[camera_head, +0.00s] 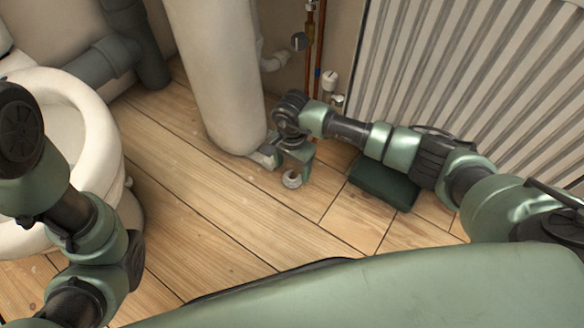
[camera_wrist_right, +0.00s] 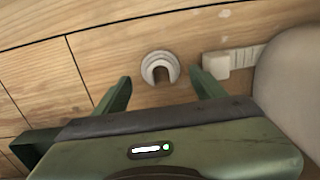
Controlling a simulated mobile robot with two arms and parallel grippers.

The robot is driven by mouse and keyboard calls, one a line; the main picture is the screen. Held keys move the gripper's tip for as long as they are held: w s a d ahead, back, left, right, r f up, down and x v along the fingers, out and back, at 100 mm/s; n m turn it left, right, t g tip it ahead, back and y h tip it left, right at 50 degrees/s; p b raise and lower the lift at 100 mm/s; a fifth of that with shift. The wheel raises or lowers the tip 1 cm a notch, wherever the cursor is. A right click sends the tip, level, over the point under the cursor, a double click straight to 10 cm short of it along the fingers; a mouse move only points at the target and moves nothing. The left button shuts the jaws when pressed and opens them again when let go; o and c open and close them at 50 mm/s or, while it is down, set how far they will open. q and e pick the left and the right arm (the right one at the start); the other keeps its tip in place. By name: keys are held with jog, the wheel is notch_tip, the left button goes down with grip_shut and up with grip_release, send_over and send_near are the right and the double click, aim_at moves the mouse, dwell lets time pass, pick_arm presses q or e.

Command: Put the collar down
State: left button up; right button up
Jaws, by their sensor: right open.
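The collar (camera_head: 291,180) is a small pale grey ring, open on one side. It appears to rest on the wooden floor just in front of my right gripper (camera_head: 284,168). In the right wrist view the collar (camera_wrist_right: 160,58) sits beyond and between the tips of my right gripper (camera_wrist_right: 160,86). The fingers are spread wide, with a visible gap on each side of the collar. Of my left arm only the links show at the left of the head view; its gripper is out of view.
A white cylinder (camera_head: 218,70) stands close beside the right gripper, with a pale block (camera_wrist_right: 216,65) near its foot. A dark green box (camera_head: 383,187) lies to the right, below the radiator (camera_head: 450,70). A toilet (camera_head: 85,120) is at left. The middle floor (camera_head: 210,230) is clear.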

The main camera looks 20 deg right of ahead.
notch_tip(320, 180, up, 9)
jog(key=p, duration=0.5)
jog(key=shift+f, duration=0.15)
jog(key=shift+s, duration=0.1)
